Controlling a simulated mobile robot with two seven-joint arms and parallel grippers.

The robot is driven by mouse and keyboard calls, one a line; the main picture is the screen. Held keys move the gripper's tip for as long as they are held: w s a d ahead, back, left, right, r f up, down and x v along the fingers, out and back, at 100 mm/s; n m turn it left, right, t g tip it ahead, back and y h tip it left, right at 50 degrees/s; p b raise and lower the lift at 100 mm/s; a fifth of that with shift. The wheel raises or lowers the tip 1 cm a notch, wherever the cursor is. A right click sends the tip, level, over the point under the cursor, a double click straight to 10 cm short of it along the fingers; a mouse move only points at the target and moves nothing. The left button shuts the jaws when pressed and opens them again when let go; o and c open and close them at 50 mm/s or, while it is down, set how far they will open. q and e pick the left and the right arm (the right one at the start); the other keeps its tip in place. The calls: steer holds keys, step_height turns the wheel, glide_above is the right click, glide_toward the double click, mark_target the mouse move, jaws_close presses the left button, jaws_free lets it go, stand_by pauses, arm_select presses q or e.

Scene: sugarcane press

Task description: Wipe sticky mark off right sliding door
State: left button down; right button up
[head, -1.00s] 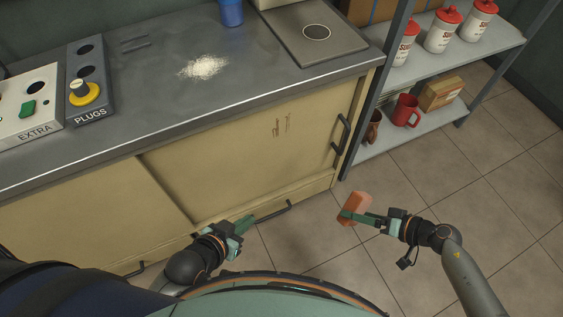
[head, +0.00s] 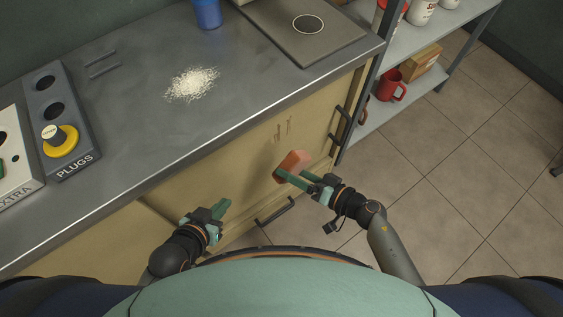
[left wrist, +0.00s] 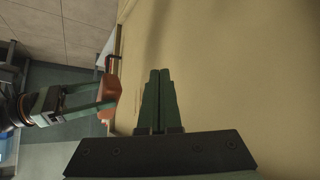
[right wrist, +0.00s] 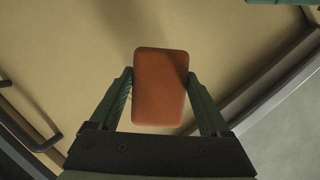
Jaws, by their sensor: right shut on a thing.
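The right sliding door (head: 255,150) is a tan cabinet front below the grey counter. A faint brownish mark (head: 284,131) shows on its upper part. My right gripper (head: 291,174) is shut on an orange sponge (head: 293,162) in front of the door, just below the mark. In the right wrist view the sponge (right wrist: 159,88) sits between the two fingers with the door behind it; I cannot tell whether it touches the door. My left gripper (head: 226,204) is low in front of the door, left of the sponge. Its fingers (left wrist: 158,75) are together and empty.
A vertical handle (head: 340,123) is at the door's right side, and a lower bar handle (head: 275,211) is near the floor. A metal shelf (head: 422,84) with a red mug (head: 391,86) stands to the right. Free floor (head: 450,190) lies right of my right arm.

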mark_target(283, 161)
steer(key=shift+w+a, duration=0.3)
steer(key=shift+a, duration=0.05)
steer(key=shift+w+a+f+b, duration=0.1)
steer(key=shift+w+a+b, duration=0.45)
steer(key=shift+w, duration=0.25)
steer(key=shift+w+a+b, duration=0.55)
steer(key=shift+w, duration=0.25)
steer(key=shift+w+a+b, duration=0.3)
steer(key=shift+w+a, duration=0.25)
steer(key=shift+w, duration=0.1)
steer(key=shift+w, duration=0.1)
steer(key=shift+w+a, duration=0.45)
steer(key=shift+w, duration=0.15)
